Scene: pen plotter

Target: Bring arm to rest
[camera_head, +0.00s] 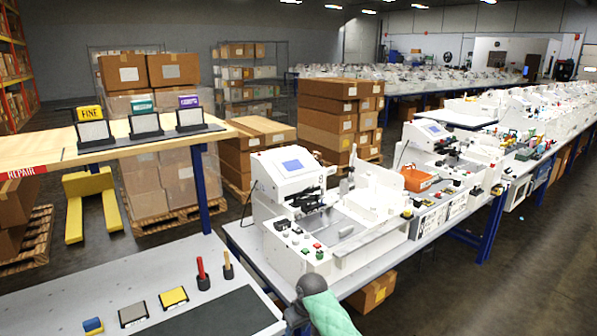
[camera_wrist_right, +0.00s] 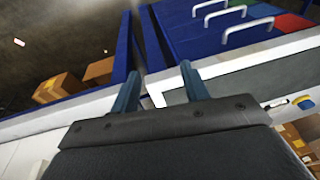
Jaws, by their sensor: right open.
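One of my arms shows at the bottom of the head view as a dark joint with a pale green section; no gripper shows there. The right wrist view shows my right gripper (camera_wrist_right: 160,88), its two dark teal fingers apart with nothing between them. Beyond the fingers are a pale bench edge and a grey panel (camera_wrist_right: 235,85). The nearest white plotter machine (camera_head: 290,170) stands on the bench in the head view, with a small screen and coloured buttons. My left gripper is in neither view.
A grey bench (camera_head: 120,270) at lower left holds a yellow pad (camera_head: 173,298), a grey pad (camera_head: 132,314) and a red-handled tool (camera_head: 201,270). A wooden shelf (camera_head: 50,160) carries labelled stands. Blue drawers with white handles (camera_wrist_right: 245,28) show in the wrist view.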

